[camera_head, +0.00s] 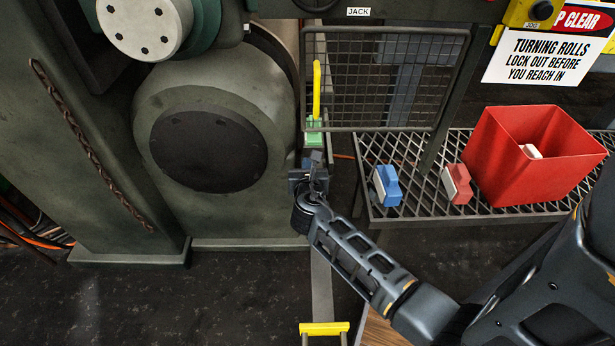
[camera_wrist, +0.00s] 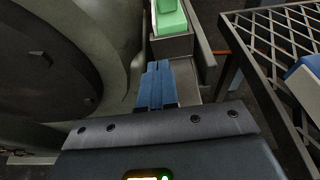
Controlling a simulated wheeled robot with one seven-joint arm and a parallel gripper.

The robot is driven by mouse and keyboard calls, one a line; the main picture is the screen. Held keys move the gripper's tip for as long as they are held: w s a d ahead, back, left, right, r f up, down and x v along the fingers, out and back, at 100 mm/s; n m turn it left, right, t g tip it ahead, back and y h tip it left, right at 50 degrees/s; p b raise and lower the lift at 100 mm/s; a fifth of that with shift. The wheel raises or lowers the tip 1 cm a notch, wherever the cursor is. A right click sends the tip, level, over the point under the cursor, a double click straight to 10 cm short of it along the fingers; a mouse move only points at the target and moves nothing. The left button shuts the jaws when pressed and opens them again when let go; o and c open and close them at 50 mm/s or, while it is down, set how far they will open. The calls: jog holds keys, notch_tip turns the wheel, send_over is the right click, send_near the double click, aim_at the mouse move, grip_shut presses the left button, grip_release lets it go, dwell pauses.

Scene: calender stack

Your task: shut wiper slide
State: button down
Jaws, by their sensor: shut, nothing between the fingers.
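The wiper slide looks like a long narrow grey rail (camera_head: 321,285) running along the right side of the machine's foot, with a yellow bar (camera_head: 324,328) at its near end. A green-and-white block (camera_head: 315,131) sits on a grey holder at its far part, below an upright yellow handle (camera_head: 317,90). The green block also shows in the wrist view (camera_wrist: 171,17). My gripper (camera_head: 314,160) is over the rail, just on the near side of the green block. Its blue fingers (camera_wrist: 156,84) are shut together and empty, pointing toward the grey holder. Contact cannot be told. My arm hides part of the rail.
A mesh shelf (camera_head: 425,212) stands right of the rail, holding a blue block (camera_head: 387,186), a red block (camera_head: 457,184) and a red bin (camera_head: 525,170) with a pale item inside. A wire guard (camera_head: 385,85) hangs behind. The machine's round housing (camera_head: 210,150) bounds the left.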

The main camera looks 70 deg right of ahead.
aim_at(307, 142)
jog(key=shift+w+d+f, duration=0.1)
jog(key=shift+w+d, duration=0.2)
jog(key=shift+d, duration=0.4)
jog(key=shift+w+d+r, duration=0.1)
jog(key=shift+w+d, duration=0.15)
jog(key=shift+d, duration=0.45)
jog(key=shift+w+d+f, duration=0.1)
jog(key=shift+w+d, duration=0.2)
jog(key=shift+d, duration=0.4)
jog(key=shift+w+d, duration=0.3)
jog(key=shift+d, duration=0.4)
jog(key=shift+w+d, duration=0.35)
jog(key=shift+d, duration=0.4)
jog(key=shift+w+d, duration=0.3)
jog(key=shift+d, duration=0.4)
